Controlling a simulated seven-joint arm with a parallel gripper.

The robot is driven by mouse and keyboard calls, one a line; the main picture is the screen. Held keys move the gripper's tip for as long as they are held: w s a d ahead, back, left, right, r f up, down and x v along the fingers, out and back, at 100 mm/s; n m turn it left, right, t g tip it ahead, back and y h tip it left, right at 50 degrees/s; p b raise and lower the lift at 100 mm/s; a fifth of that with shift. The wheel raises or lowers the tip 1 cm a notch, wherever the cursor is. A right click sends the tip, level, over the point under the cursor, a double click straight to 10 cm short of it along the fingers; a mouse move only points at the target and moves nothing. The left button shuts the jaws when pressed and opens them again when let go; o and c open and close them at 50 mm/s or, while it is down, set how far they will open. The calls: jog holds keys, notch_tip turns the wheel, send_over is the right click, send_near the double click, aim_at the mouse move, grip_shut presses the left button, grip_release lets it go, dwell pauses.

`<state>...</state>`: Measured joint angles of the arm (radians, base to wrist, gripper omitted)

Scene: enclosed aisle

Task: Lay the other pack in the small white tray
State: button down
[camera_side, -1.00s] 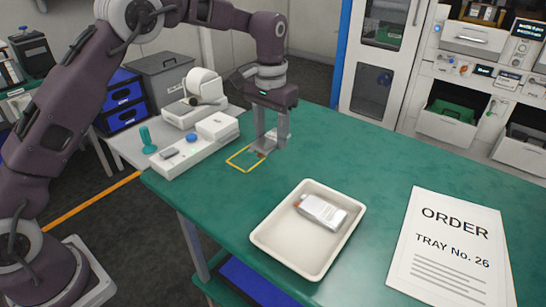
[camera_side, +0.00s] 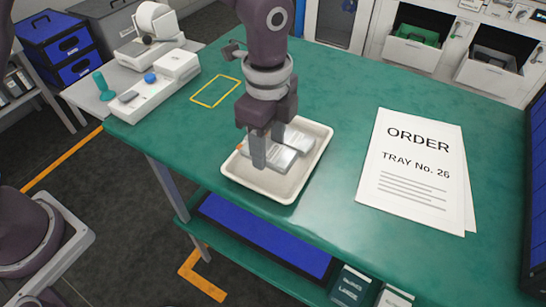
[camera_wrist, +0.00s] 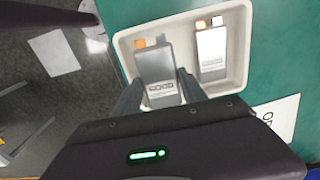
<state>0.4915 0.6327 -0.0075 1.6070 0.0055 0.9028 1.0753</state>
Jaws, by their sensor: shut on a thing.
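The small white tray (camera_side: 280,187) stands on the green table, and its rim also shows in the wrist view (camera_wrist: 243,62). My gripper (camera_side: 268,158) is over the tray, pointing down. In the wrist view its fingers (camera_wrist: 158,86) are on either side of a grey-white pack (camera_wrist: 158,72) with an orange and grey end, shut on it. That held pack (camera_side: 281,158) is inside the tray outline; I cannot tell whether it touches the tray floor. The other white pack (camera_wrist: 211,52), with an orange tip, lies in the tray beside it, apart by a small gap.
A paper order sheet (camera_side: 412,170) reading "TRAY No. 26" lies to the right of the tray. A yellow outlined rectangle (camera_side: 215,91) on the table is empty. A white device (camera_side: 150,85) stands at the left.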

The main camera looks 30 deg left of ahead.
aim_at(269, 173)
notch_tip(269, 173, down, 5)
jog(key=shift+r, duration=0.1)
jog(key=c, duration=0.9)
grip_release()
